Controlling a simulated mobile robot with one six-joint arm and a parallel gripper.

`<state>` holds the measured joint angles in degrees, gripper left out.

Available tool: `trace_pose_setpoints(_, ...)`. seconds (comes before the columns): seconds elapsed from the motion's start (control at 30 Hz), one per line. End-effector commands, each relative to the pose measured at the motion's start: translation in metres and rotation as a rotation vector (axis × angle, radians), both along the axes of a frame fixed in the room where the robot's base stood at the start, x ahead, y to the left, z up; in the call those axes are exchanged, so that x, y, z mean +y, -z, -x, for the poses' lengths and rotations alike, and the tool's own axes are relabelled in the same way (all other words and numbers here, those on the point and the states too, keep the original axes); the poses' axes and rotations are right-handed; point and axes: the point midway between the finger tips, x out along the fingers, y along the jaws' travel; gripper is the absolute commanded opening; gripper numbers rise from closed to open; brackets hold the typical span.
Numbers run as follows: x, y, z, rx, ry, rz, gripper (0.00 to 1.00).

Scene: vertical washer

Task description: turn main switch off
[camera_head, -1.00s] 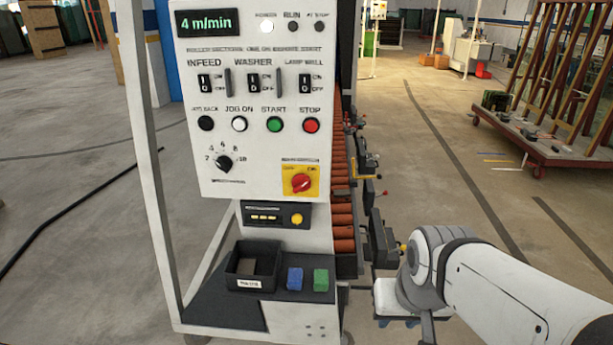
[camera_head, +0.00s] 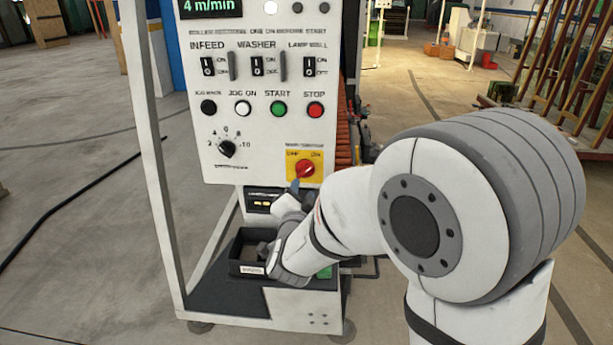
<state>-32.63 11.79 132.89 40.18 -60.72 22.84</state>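The main switch (camera_head: 305,169) is a red rotary knob on a yellow plate at the lower right of the white control panel (camera_head: 225,110). Its plate reads OFF on the left and ON on the right. The knob looks tilted toward the upper right, the ON side. My gripper (camera_head: 294,187) is just below and left of the knob, with a bluish fingertip at the plate's lower edge. My wrist hides most of the gripper, so whether it is open or shut, or touching the knob, does not show.
Above the switch are the STOP button (camera_head: 316,110), START button (camera_head: 278,109) and several toggles. Below, a black tray (camera_head: 240,262) sits on the machine's ledge, partly behind my wrist. My arm covers the right side. Open floor lies left.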

Motion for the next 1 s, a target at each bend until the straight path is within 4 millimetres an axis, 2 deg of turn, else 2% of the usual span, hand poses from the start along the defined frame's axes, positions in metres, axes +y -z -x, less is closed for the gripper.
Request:
trace_pose_setpoints(0.17,0.000,-0.002,-0.015,-0.016,0.012,-0.005,0.33)
trace_pose_setpoints(0.4,-0.002,-0.002,-0.054,-0.014,0.011,-0.003,0.33)
trace_pose_setpoints(0.53,-0.002,-0.002,-0.069,-0.014,0.009,-0.004,0.33)
trace_pose_setpoints(0.7,-0.002,-0.001,-0.077,-0.014,0.008,-0.005,0.33)
trace_pose_setpoints(0.9,-0.002,-0.001,-0.077,-0.014,0.008,-0.005,0.33)
trace_pose_setpoints(1.0,-0.001,-0.001,-0.077,-0.014,0.007,-0.004,0.26)
